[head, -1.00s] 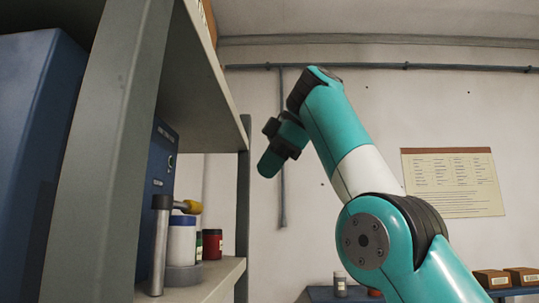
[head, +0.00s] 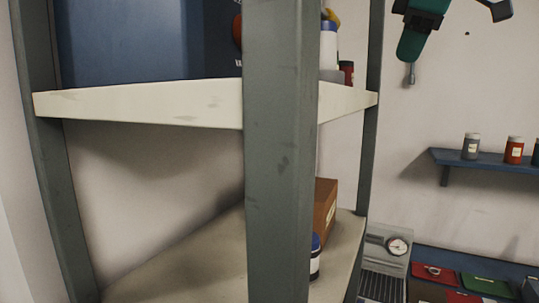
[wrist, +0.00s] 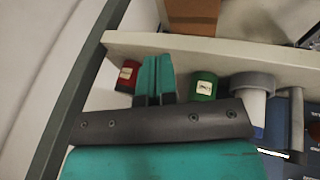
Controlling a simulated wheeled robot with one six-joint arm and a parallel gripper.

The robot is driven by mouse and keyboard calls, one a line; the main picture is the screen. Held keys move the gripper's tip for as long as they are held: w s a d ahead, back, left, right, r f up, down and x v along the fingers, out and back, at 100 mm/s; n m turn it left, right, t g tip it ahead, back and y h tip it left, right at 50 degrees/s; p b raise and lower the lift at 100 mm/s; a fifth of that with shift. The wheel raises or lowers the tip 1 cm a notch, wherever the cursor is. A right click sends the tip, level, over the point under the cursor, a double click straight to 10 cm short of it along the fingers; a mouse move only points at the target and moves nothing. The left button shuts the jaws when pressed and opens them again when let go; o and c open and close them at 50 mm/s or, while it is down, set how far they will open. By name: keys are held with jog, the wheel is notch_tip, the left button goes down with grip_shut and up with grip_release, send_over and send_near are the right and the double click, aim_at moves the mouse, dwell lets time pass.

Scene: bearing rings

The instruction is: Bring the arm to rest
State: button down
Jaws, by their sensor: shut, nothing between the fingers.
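In the wrist view the two teal fingers of my gripper (wrist: 156,72) lie close together, shut and empty. Behind them are a red jar (wrist: 127,75) on the left and a green jar (wrist: 202,88) on the right. I cannot tell how far the fingertips are from the jars.
A grey-post shelf unit (head: 280,150) fills the left and middle of the head view. Its upper board (head: 150,105) holds a blue case (head: 130,40); a brown box (head: 325,205) stands lower. A wall shelf with jars (head: 470,146) and a pressure gauge (head: 397,245) are at right.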

jog(key=s+a+f+m+g+b, duration=0.1)
jog(key=s+a+f+b, duration=0.15)
jog(key=f, duration=0.75)
jog(key=s+a+f+m+g+b, duration=0.1)
jog(key=s+f+b, duration=0.25)
jog(key=f, duration=0.65)
jog(key=s+a+f+b, duration=0.1)
jog(key=s+f+b, duration=0.15)
jog(key=f, duration=0.75)
jog(key=s+a+f+m+g+y+b, duration=0.1)
jog(key=s+a+f+b, duration=0.1)
jog(key=s+f, duration=0.6)
jog(key=s+a+f+m+g+y+b, duration=0.1)
jog(key=s+a+f+m+g, duration=0.1)
jog(key=s+f, duration=0.7)
jog(key=shift+s+a+f+m+y+b, duration=0.3)
jog(key=shift+s+a+y+b, duration=0.1)
jog(key=shift+s, duration=0.25)
